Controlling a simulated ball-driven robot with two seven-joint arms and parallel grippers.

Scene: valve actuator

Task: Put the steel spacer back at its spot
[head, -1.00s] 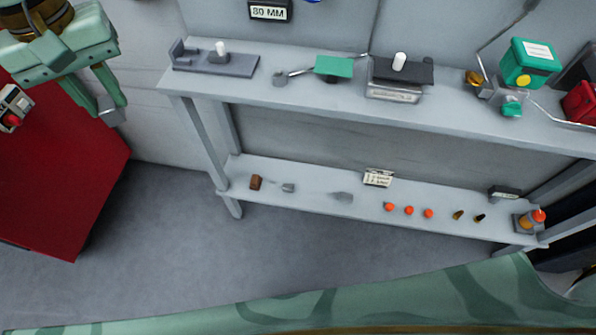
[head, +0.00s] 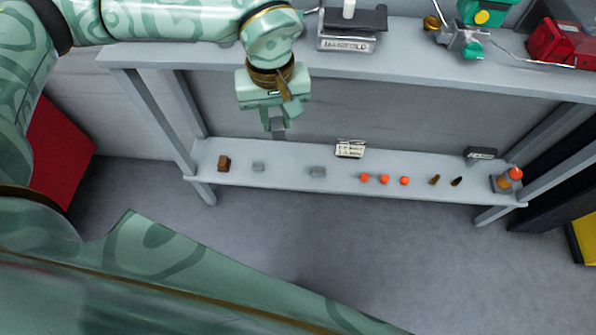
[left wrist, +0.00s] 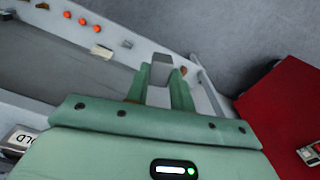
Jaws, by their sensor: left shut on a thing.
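My left gripper (head: 273,121) is shut on a small grey block, the steel spacer (head: 279,134). It holds the spacer in the air, in front of the gap between the upper and lower shelves. In the left wrist view the spacer (left wrist: 160,72) sits between the tips of the two green fingers (left wrist: 160,88). I cannot tell which is the spacer's spot. My right gripper is out of view.
The lower shelf also holds a brown block (head: 224,163), a label card (head: 350,149), several orange caps (head: 384,180), two small dark pieces (head: 456,181) and an orange-topped item (head: 508,180). A red cabinet (head: 62,160) stands left.

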